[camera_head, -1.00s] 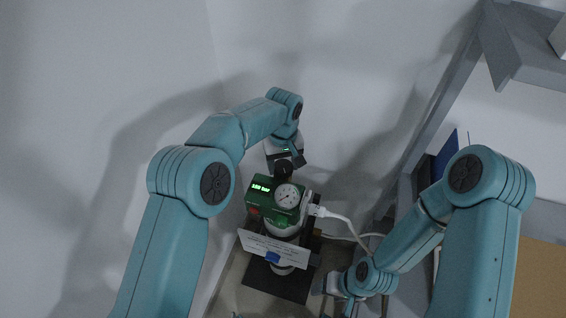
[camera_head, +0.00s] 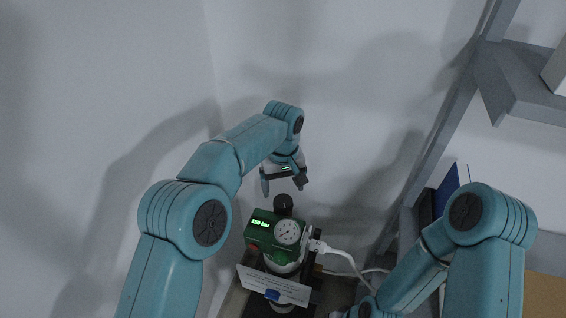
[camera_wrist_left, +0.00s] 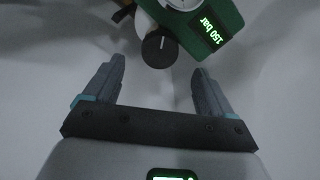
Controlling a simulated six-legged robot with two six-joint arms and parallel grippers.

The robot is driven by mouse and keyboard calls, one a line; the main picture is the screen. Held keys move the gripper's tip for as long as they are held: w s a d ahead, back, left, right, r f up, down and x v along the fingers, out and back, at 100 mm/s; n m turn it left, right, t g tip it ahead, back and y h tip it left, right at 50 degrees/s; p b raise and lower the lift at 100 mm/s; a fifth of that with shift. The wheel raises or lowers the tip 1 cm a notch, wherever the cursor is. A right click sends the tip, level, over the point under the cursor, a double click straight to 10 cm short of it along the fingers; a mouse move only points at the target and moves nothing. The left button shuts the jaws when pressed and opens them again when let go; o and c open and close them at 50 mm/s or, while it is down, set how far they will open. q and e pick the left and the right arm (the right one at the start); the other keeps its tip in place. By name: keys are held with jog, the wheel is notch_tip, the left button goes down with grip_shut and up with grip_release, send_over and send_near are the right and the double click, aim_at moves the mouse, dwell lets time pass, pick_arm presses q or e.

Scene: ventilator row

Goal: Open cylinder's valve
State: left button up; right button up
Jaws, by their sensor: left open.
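The cylinder's green regulator head (camera_head: 262,232) stands below the middle of the head view, with a lit "150 bar" display and a round white gauge (camera_head: 287,232). A black valve knob (camera_head: 283,203) sits on its far side. The knob also shows in the left wrist view (camera_wrist_left: 159,50), with a pale line on it. My left gripper (camera_head: 283,188) is open and empty, just beyond the knob and apart from it. In the left wrist view its fingers (camera_wrist_left: 158,90) are spread, with the knob ahead between their lines. My right gripper lies at the bottom edge, mostly cut off.
A white hose (camera_head: 345,258) runs from the regulator to the right. A white label card (camera_head: 273,285) hangs in front of the cylinder. Walls close in behind and to the left. A grey shelf frame (camera_head: 460,110) stands on the right.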

aim_at(283, 201)
pick_arm(q)
notch_tip(283, 201, up, 11)
jog(key=p, duration=0.2)
jog(key=shift+f, duration=0.2)
pick_arm(e)
jog(key=shift+r, duration=0.95)
